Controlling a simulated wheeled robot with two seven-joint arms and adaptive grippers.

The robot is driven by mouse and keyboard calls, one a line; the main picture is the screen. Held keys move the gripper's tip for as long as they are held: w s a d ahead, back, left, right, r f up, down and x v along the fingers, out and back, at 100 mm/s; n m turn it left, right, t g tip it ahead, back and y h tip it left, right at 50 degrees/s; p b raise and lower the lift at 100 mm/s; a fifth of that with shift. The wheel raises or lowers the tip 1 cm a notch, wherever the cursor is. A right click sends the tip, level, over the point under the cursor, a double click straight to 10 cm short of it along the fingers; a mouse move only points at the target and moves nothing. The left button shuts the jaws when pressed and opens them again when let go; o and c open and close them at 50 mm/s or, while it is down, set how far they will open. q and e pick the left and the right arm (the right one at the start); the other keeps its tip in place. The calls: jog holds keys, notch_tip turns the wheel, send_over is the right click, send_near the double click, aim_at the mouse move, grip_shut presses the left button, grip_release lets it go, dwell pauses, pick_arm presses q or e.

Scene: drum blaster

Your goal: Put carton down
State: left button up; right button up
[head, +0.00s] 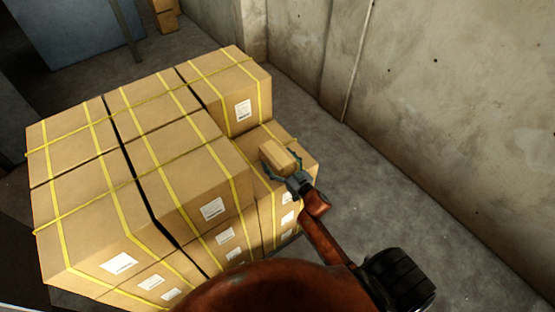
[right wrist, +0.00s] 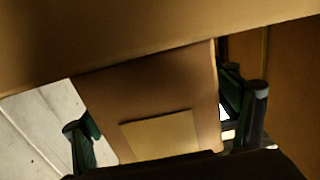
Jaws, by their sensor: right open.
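A small brown carton (head: 277,155) rests on, or just over, the lower step of the big strapped box stack, at its right corner. My right gripper (head: 282,166) is open, with its fingers on either side of the carton's near end. In the right wrist view the carton (right wrist: 108,92) stands between the two dark fingers of the gripper (right wrist: 165,120). Whether a finger touches it is hard to tell. My left gripper is not in view.
The stack of large boxes (head: 175,150) with yellow straps fills the left and middle. A taller box (head: 225,85) rises right behind the carton. A concrete wall (head: 450,110) stands at the right, with bare floor (head: 385,200) between.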

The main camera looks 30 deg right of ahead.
aim_at(288, 170)
jog(key=s, duration=0.8)
jog(key=s+d, duration=0.1)
jog(key=s, duration=0.3)
jog(key=shift+r+b, duration=0.15)
jog(key=shift+b, duration=0.25)
jog(key=s+f+g+h, duration=0.1)
jog(key=s+f+g, duration=0.3)
jog(key=f, duration=0.9)
jog(key=s+f+g, duration=0.2)
jog(key=s+f, duration=0.4)
jog(key=f, duration=0.7)
jog(key=s+f+g+h, duration=0.1)
jog(key=s+f+g, duration=0.25)
jog(key=f, duration=0.85)
jog(key=s+a+f+g, duration=0.1)
jog(key=s+f+g, duration=0.1)
jog(key=s+f, duration=0.4)
jog(key=s+a+f+g, duration=0.2)
jog(key=s+f, duration=0.4)
jog(key=s, duration=0.8)
jog(key=s+a+f+g, duration=0.1)
jog(key=s+f+g, duration=0.2)
jog(key=s+f, duration=0.3)
jog(key=s, duration=0.5)
jog(key=shift+a+f+n+y, duration=0.3)
jog(key=shift+f, duration=0.05)
jog(key=shift+g, duration=0.25)
